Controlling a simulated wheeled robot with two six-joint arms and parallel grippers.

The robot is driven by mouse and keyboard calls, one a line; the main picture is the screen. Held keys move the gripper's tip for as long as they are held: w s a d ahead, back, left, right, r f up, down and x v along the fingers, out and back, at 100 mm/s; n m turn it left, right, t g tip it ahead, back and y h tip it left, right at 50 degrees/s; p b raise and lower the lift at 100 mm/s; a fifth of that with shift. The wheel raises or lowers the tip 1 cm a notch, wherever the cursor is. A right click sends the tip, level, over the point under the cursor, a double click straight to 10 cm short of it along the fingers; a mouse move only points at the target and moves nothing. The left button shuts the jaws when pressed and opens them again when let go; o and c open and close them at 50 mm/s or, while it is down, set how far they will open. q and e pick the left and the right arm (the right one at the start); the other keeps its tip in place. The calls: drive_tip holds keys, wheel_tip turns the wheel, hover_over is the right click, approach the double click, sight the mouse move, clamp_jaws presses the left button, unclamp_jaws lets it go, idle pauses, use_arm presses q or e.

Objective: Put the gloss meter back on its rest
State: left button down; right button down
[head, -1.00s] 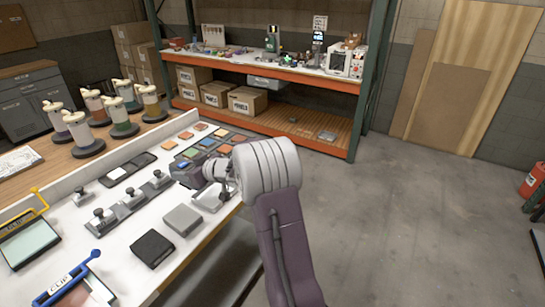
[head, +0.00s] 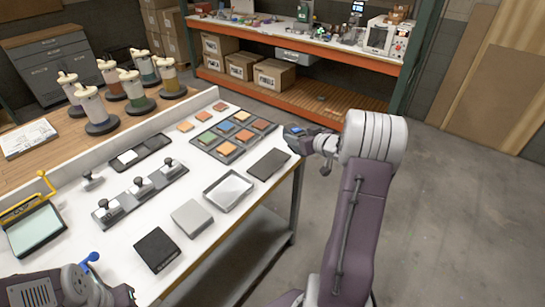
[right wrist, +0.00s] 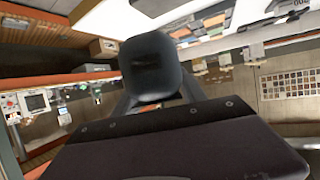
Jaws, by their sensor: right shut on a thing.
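The gloss meter (head: 296,131), a small dark device with a blue screen, is held in my right gripper (head: 314,141). In the head view it is above or just past the table's far right corner; its height is hard to judge. In the right wrist view it is a dark rounded block (right wrist: 152,65) between the fingers.
The white table (head: 130,222) holds a tray of coloured tiles (head: 233,136), a metal tray (head: 228,192), a grey block (head: 192,218) and a row of knobbed weights (head: 140,190). Pump canisters (head: 98,112) stand behind. The floor to the right is clear.

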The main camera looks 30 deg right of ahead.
drive_tip(key=w+a+f, duration=0.1)
drive_tip(key=w+f, duration=0.1)
drive_tip(key=w, duration=0.1)
drive_tip(key=w+a+f, duration=0.1)
drive_tip(key=w+f, duration=0.1)
drive_tip(key=w, duration=0.1)
drive_tip(key=w+a+f, duration=0.2)
drive_tip(key=w, duration=0.1)
drive_tip(key=shift+w+b, duration=0.15)
drive_tip(key=shift+b, duration=0.2)
wheel_tip(320, 180, down, 4)
drive_tip(key=shift+d+f, duration=0.1)
drive_tip(key=shift+b, duration=0.3)
drive_tip(key=c, duration=0.6)
unclamp_jaws()
drive_tip(key=shift+f, duration=0.1)
drive_tip(key=shift+c, duration=0.2)
